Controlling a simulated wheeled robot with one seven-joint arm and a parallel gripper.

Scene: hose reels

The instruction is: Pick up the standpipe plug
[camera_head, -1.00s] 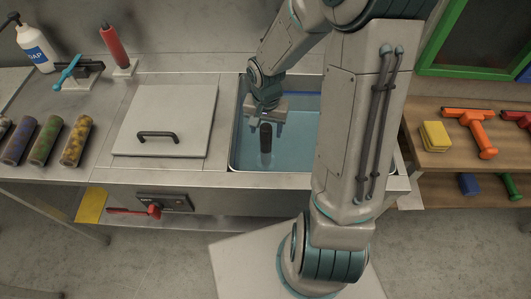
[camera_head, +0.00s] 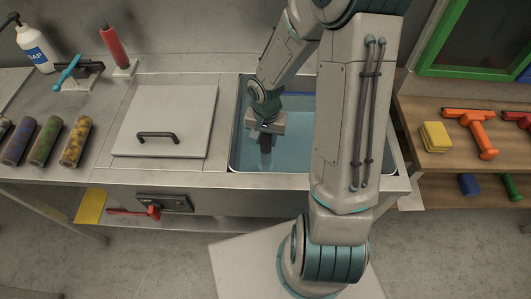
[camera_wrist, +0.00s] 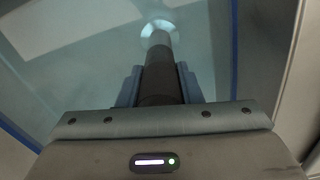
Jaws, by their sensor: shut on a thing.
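The standpipe plug (camera_head: 265,151) is a dark upright cylinder standing in the water-filled sink basin (camera_head: 236,160). In the wrist view the plug (camera_wrist: 160,75) runs away from my gripper toward a pale round spot at the bottom of the basin. My gripper (camera_head: 265,139) is over the basin, pointing down, and shut on the upper part of the plug. In the wrist view the fingers of my gripper (camera_wrist: 160,88) lie on both sides of the plug. The lower end of the plug is under water, and I cannot tell if it is seated or lifted.
A square lid (camera_head: 180,112) with a black handle lies left of the basin. A wooden shelf (camera_head: 440,156) holds a yellow sponge (camera_head: 434,136) and orange tools at right.

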